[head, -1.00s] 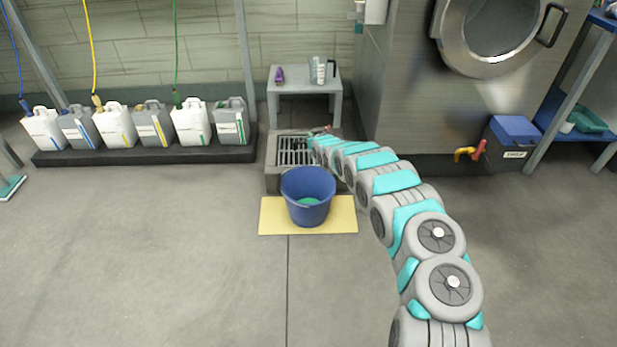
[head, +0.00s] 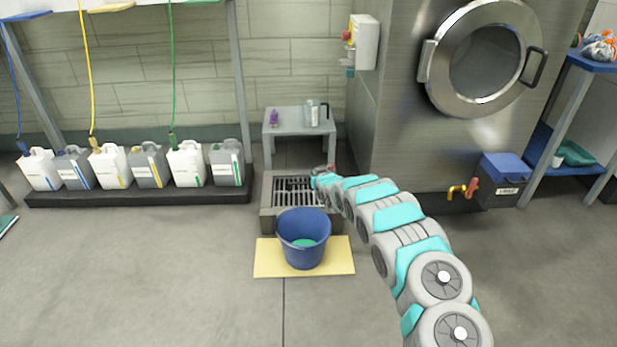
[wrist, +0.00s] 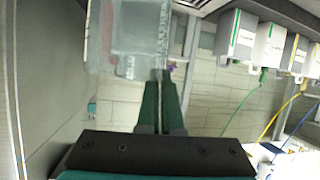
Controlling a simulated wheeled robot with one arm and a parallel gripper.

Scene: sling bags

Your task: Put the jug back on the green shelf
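A large see-through jug (wrist: 128,38) with scale marks fills the upper left of the wrist view, which is upside down. My gripper's dark green fingers (wrist: 160,82) are close together and meet the jug's near edge; they look shut on it. In the head view my gripper (head: 322,172) is above the floor grate, beyond the blue bucket; the held jug is hard to make out there. A green shelf board (head: 205,2) shows only as a sliver at the top edge, beside a yellow one (head: 110,8) and a blue one (head: 24,16).
A grey stool (head: 300,129) carries a purple bottle (head: 273,117) and a clear container (head: 312,113). A blue bucket (head: 303,240) stands on a yellow mat (head: 340,262). Several canisters (head: 148,165) line a low plinth at the left. A steel machine (head: 400,130) stands at the right.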

